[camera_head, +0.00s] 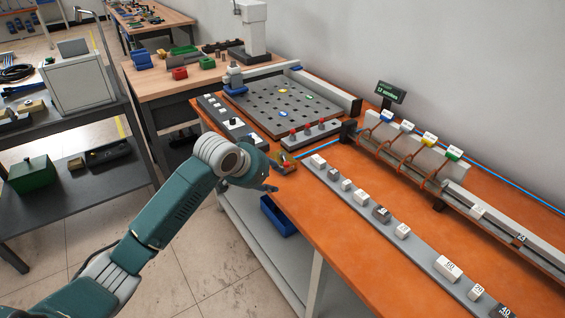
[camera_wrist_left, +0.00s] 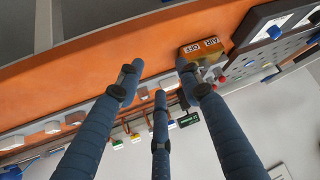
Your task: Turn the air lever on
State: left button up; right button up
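The air unit is a small brass-coloured box (camera_head: 283,158) on the orange bench near its left edge, with a reddish part on it. In the left wrist view the box (camera_wrist_left: 201,47) shows a label reading AIR OFF. A finger covers part of the area beside the box, so I cannot make out the lever's position clearly. My left gripper (camera_head: 272,176) is just beside the box at the bench edge. In the left wrist view its three dark blue fingers (camera_wrist_left: 160,70) are spread apart with nothing between them. I cannot tell whether a finger touches the box. My right gripper is out of view.
A grey strip with several white blocks (camera_head: 449,268) runs along the bench. A perforated plate (camera_head: 265,110) and a bar with red knobs (camera_head: 318,134) stand behind the box. A blue bin (camera_head: 279,216) sits below the bench edge. Bare orange bench lies in front.

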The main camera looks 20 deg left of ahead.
pick_arm(q)
send_near(285, 163)
jog(key=shift+t, duration=0.3)
jog(key=x, duration=0.8)
jog(key=shift+s+d+f+p, duration=0.1)
jog(key=shift+d+f+p, duration=0.05)
jog(key=shift+f+p, duration=0.2)
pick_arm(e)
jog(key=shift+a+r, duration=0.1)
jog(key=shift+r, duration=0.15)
